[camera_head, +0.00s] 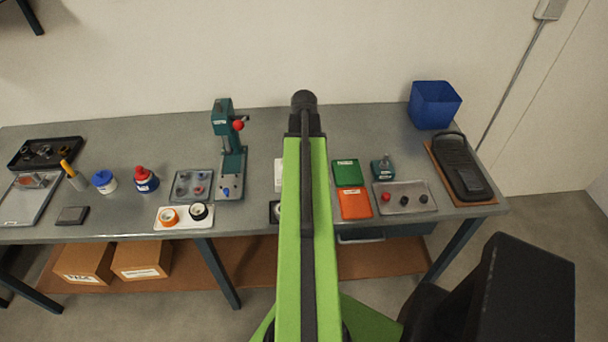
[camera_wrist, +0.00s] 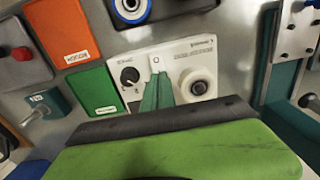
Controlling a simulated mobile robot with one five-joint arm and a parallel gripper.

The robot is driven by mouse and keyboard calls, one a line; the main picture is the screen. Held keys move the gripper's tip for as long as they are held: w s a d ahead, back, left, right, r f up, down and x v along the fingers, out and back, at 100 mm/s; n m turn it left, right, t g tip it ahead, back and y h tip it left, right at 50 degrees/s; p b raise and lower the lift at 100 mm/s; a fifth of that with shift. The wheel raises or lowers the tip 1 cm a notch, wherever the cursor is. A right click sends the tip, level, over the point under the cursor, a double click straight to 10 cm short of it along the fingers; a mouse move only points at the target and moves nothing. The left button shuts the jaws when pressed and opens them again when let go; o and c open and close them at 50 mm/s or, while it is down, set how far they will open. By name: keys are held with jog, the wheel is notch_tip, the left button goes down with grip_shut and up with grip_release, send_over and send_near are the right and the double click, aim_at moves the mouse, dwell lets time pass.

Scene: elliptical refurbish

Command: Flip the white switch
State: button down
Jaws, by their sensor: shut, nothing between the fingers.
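A white panel (camera_wrist: 182,58) lies on the bench below my wrist camera. It carries a black knob (camera_wrist: 129,75) on the left and a pale round fitting with a dark centre (camera_wrist: 197,87) on the right. My gripper (camera_wrist: 157,78) shows as two green fingers, shut and empty, over the middle of the panel between these two. A small round mark shows just past the fingertips. I cannot tell whether the fingers touch the panel, and they may hide a switch. In the head view only a sliver of the panel (camera_head: 278,174) shows; my arm hides the rest and my gripper.
A green box (camera_head: 348,173) and an orange box (camera_head: 355,203) lie right of my arm. A teal press (camera_head: 227,150) stands left. A dark block with a blue-and-white ring (camera_wrist: 130,10) borders the panel. A blue bin (camera_head: 434,105) stands back right.

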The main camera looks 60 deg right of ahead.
jog(key=shift+f+b, duration=0.95)
dwell(0.4)
jog(key=shift+r, duration=0.1)
notch_tip(320, 180, up, 7)
jog(key=p, duration=0.7)
